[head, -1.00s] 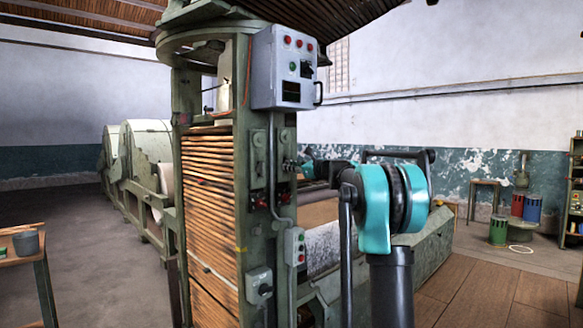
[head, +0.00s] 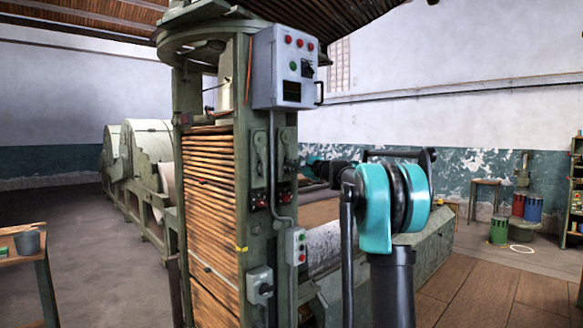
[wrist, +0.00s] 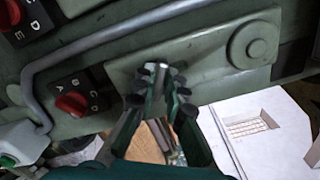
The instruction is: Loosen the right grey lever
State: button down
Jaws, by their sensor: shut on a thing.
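The right grey lever (wrist: 160,72) is a small grey piece at a dull green plate on the machine post. In the wrist view my gripper (wrist: 158,88) is shut on it, with the dark finger pads on both sides. The fingers hide most of the lever, so its angle is unclear. In the head view my gripper (head: 291,164) is small and dark at the right side of the post, mostly hidden by my arm. The left grey lever (head: 259,150) is on the same post, apart from my gripper.
Red knobs on black plates (wrist: 72,104) and a bent grey conduit (wrist: 100,45) lie close to my fingers. A round boss (wrist: 257,48) is on the plate. A grey control box (head: 283,67) hangs above. A small button box (head: 296,246) is below.

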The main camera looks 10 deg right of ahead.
jog(key=shift+w+r, duration=0.1)
dwell(0.4)
jog(key=c, duration=1.9)
grip_release()
jog(key=o, duration=0.3)
jog(key=shift+w, duration=0.1)
jog(key=v, duration=1.2)
jog(key=shift+a, duration=0.1)
